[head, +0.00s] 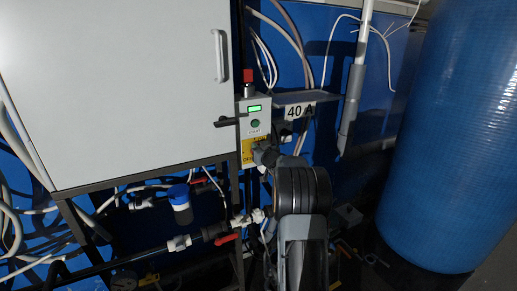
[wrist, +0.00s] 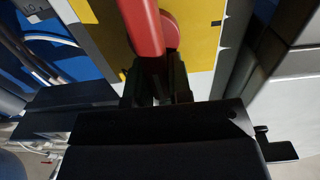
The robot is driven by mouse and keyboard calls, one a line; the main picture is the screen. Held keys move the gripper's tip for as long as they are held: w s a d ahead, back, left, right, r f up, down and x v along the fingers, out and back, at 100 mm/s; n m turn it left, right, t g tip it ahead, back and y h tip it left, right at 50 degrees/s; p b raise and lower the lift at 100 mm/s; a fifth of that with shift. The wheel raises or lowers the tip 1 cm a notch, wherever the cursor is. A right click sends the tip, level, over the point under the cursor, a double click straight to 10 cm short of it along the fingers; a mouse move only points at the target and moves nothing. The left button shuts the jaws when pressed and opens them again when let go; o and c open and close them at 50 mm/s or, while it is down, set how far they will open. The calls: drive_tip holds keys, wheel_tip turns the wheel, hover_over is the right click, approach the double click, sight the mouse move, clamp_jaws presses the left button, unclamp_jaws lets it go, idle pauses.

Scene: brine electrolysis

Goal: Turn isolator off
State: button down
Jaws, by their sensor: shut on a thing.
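The isolator shows in the wrist view as a red handle (wrist: 142,25) on a round red hub (wrist: 170,30), mounted on a yellow plate (wrist: 202,35). My gripper (wrist: 157,88) is shut on the end of the red handle, its dark fingers on either side. In the head view the yellow plate (head: 246,158) sits low on a narrow grey control box (head: 243,120). My gripper (head: 264,154) is in front of that plate and hides part of it, and the red handle cannot be made out there.
A large white cabinet (head: 125,90) is at left. A blue tank (head: 450,140) stands at right. Pipes and red-handled valves (head: 225,238) are below.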

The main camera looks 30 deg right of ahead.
sight(249, 152)
drive_tip(key=n+b, duration=0.3)
drive_tip(key=a+f+n+b, duration=0.1)
drive_tip(key=n+b, duration=0.2)
drive_tip(key=a+n+b, duration=0.1)
drive_tip(key=n+b, duration=0.2)
drive_tip(key=shift+w+f+b, duration=0.1)
drive_tip(key=shift+f+b, duration=0.05)
drive_tip(key=shift+b, duration=0.15)
drive_tip(key=n+b, duration=0.2)
drive_tip(key=n, duration=0.1)
drive_tip(key=f+n+b, duration=0.1)
drive_tip(key=shift+a+b, duration=0.3)
drive_tip(key=shift+b, duration=0.05)
drive_tip(key=n+b, duration=0.2)
drive_tip(key=n, duration=0.2)
drive_tip(key=shift+a+f+b, duration=0.1)
drive_tip(key=shift+f+b, duration=0.15)
drive_tip(key=shift+b, duration=0.15)
drive_tip(key=shift+n, duration=0.5)
drive_tip(key=c, duration=1)
unclamp_jaws()
drive_tip(key=shift+w, duration=0.1)
drive_tip(key=shift+c, duration=0.2)
drive_tip(key=s+a+b, duration=0.1)
drive_tip(key=s, duration=1.2)
drive_tip(key=shift+s+a, duration=0.4)
